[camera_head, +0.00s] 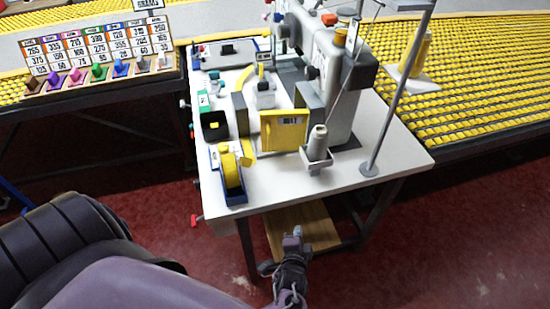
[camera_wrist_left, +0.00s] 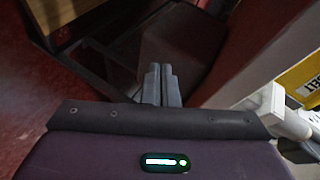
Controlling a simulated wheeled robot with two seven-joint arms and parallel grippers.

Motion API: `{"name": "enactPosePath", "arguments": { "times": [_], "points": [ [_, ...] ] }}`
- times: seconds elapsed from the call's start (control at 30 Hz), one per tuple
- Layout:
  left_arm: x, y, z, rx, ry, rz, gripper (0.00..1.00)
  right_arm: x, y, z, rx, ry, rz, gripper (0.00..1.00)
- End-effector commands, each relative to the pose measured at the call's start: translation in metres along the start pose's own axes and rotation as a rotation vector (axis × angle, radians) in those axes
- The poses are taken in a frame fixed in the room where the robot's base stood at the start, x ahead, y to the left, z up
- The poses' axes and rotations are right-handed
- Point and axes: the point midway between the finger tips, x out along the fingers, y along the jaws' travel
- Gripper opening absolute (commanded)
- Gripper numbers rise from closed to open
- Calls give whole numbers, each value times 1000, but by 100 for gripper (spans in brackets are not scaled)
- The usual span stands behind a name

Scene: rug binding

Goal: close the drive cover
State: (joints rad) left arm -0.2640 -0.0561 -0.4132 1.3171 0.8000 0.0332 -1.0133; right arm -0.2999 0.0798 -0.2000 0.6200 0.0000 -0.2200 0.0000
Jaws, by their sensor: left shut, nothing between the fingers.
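A yellow panel (camera_head: 284,132) with a white printed label, which looks like the drive cover, stands upright on the white table beside the grey sewing machine (camera_head: 338,75). I cannot tell how far it is swung open. A yellow face with a label (camera_wrist_left: 305,76) shows at the right edge of the left wrist view, partly cut off; it looks like the same panel. My left gripper (camera_head: 294,236) is in front of and below the table's front edge, apart from the panel. Its grey fingers (camera_wrist_left: 161,84) are together and empty. My right gripper is not in view.
A thread cone on a stand (camera_head: 318,145) is right of the panel. A yellow tape roll in a blue holder (camera_head: 231,178) is at the table's front left. A thin pole (camera_head: 395,100) rises at the right. A wooden shelf (camera_head: 290,222) lies under the white table (camera_head: 350,185).

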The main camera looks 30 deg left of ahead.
Motion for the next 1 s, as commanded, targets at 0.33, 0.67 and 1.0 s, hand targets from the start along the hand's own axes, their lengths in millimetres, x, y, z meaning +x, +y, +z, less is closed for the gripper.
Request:
{"name": "enactPosePath", "arguments": {
  "times": [0.33,0.67,1.0],
  "points": [
    [-57,-172,-31,182,-272,-420,0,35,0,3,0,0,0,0],
    [-60,-208,-18,219,-367,-452,0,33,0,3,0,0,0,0],
    [0,-241,3,221,-365,-452,0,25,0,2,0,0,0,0]
  ]
}}
